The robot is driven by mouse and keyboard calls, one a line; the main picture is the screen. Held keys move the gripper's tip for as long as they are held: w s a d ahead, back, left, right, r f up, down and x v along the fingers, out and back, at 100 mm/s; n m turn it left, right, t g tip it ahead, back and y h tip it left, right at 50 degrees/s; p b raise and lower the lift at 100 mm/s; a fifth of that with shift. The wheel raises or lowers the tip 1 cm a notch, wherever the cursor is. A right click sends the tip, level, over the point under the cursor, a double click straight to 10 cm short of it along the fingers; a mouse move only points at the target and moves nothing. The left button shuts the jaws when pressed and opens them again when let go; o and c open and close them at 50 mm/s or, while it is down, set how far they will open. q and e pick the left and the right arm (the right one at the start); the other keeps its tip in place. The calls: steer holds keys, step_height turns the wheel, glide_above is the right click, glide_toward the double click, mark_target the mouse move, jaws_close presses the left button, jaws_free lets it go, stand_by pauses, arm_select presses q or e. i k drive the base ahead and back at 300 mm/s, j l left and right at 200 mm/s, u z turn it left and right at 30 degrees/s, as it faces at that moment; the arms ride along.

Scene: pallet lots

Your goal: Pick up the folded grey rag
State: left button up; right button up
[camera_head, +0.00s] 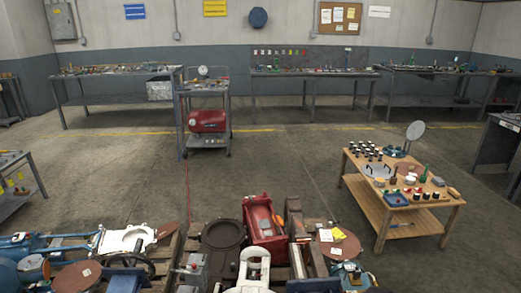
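I cannot make out a folded grey rag anywhere in the head view; small items on the benches are too small to tell. A low wooden table (414,222) at the right carries rows of dark-and-white small items, a round grey tray or plate (378,171), a blue tray (396,199), green bottles and a round disc on a stand (415,131). Neither of my grippers can be made out in this view.
Pallets with machine parts fill the near edge, including a red casting (264,222) and a white casting (124,240). A cart (205,108) with a red tank stands mid-room. Workbenches (310,75) line the back wall. Open floor lies between.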

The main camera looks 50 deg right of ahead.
mark_target(437, 181)
steer(key=z, duration=3)
steer(key=u, duration=1.15)
steer(key=z, duration=1.05)
steer(key=i+l+z, duration=0.25)
steer(key=l, duration=0.3)
steer(key=i+l+z, duration=0.25)
steer(key=l, duration=0.25)
steer(key=i+l+z, duration=0.25)
steer(key=l, duration=0.2)
steer(key=i+l+z, duration=0.25)
steer(key=l, duration=0.15)
steer(key=i+l, duration=0.1)
steer(key=i, duration=0.35)
steer(key=i+l+u, duration=0.15)
steer(key=i, duration=0.3)
steer(key=i+l, duration=0.15)
steer(key=i, duration=0.3)
steer(key=u, duration=0.05)
